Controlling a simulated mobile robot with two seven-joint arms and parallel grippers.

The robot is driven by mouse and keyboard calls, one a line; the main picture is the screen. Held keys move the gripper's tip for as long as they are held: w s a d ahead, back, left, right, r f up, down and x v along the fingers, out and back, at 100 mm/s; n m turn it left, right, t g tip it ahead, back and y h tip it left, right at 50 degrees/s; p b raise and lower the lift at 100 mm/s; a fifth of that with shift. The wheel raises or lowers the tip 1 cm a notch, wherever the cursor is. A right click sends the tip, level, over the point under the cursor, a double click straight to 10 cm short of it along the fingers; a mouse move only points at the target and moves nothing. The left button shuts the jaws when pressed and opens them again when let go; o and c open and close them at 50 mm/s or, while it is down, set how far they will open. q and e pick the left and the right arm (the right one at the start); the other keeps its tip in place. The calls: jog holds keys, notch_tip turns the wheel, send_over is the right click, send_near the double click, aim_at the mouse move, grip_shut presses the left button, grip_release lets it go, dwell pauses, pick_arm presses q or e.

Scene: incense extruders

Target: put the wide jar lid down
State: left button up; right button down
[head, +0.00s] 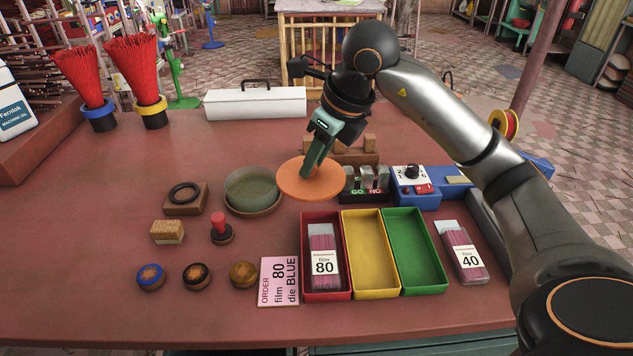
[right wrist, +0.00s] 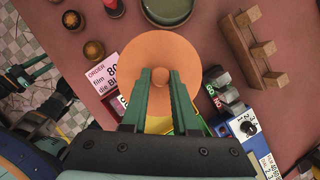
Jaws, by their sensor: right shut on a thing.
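The wide jar lid (head: 295,183) is a flat orange disc with a small knob. My right gripper (head: 313,165) is shut on its knob and holds it roughly level above the table, just behind the trays. In the right wrist view the lid (right wrist: 163,52) fills the middle, with its knob between the fingertips of my right gripper (right wrist: 161,77). An open, round green jar (head: 250,184) stands on a brown base to the left of the lid. My left gripper does not show clearly in either view.
Red (head: 325,287), yellow (head: 370,283) and green (head: 417,280) trays stand in front. A wooden rack (head: 342,152), GO/NO blocks (head: 366,182) and a blue device (head: 414,183) are close to the lid. Bare table (head: 100,215) lies at left.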

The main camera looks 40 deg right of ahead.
jog(key=w+d+f, duration=0.2)
jog(key=w+f, duration=0.1)
jog(key=w+d+f, duration=0.2)
jog(key=w+f, duration=0.1)
jog(key=w+d+f, duration=0.2)
jog(key=w, duration=0.1)
jog(key=shift+w+f, duration=0.4)
notch_tip(320, 180, down, 3)
jog(key=shift+w+d+f, duration=0.1)
jog(key=shift+f, duration=0.55)
jog(key=c, duration=0.7)
grip_release()
jog(key=shift+r, duration=0.1)
